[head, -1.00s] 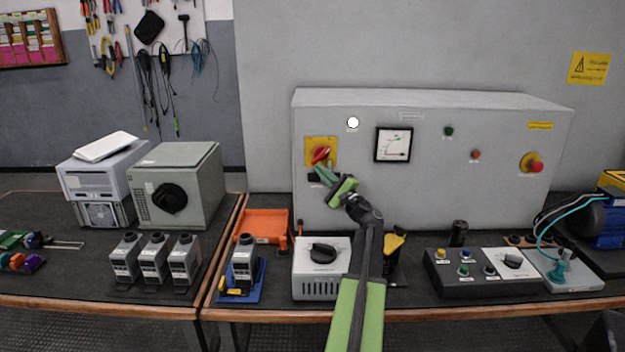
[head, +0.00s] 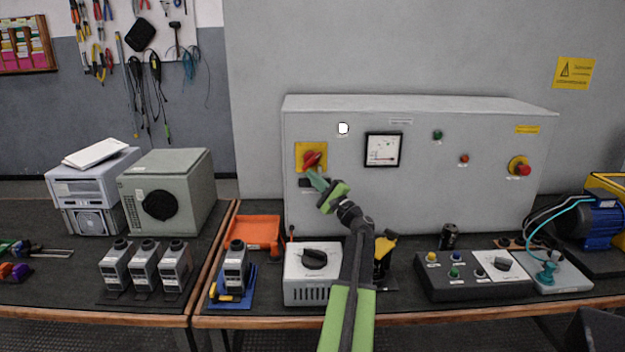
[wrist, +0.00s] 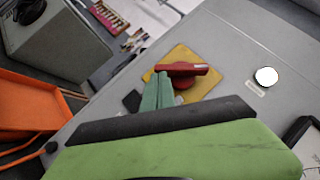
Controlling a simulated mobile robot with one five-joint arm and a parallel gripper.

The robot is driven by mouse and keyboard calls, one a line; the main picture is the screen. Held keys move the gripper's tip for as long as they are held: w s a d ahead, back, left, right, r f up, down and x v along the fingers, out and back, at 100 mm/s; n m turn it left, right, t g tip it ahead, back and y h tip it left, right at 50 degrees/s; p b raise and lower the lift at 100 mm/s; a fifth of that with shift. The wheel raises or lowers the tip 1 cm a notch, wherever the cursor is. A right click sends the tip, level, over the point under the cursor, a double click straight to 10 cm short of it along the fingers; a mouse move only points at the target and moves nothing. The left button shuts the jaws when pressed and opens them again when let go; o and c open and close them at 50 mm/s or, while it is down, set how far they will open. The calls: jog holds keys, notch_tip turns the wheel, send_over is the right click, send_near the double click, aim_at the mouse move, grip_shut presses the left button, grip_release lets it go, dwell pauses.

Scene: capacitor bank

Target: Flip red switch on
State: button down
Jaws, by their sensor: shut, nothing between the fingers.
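The red switch (head: 313,160) is a rotary handle on a yellow plate (head: 301,150) at the left of the grey cabinet's front (head: 440,185). In the wrist view the red switch (wrist: 182,69) shows its handle lying across the yellow plate (wrist: 208,57). My gripper (head: 313,173) is shut and empty, with its green fingertips just below the handle. In the wrist view the fingertips (wrist: 160,80) reach the handle's left end; I cannot tell whether they touch it. The green gripper body hides the lower part of that view.
An analog meter (head: 383,149), a white round lamp (head: 343,128) and a red emergency button (head: 524,169) are on the same cabinet front. A grey box with a black knob (head: 313,272) and an orange tray (head: 251,220) stand on the bench below.

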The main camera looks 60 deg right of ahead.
jog(key=b+v, duration=0.3)
jog(key=v, duration=0.4)
jog(key=shift+s, duration=0.25)
jog(key=shift+f, duration=0.1)
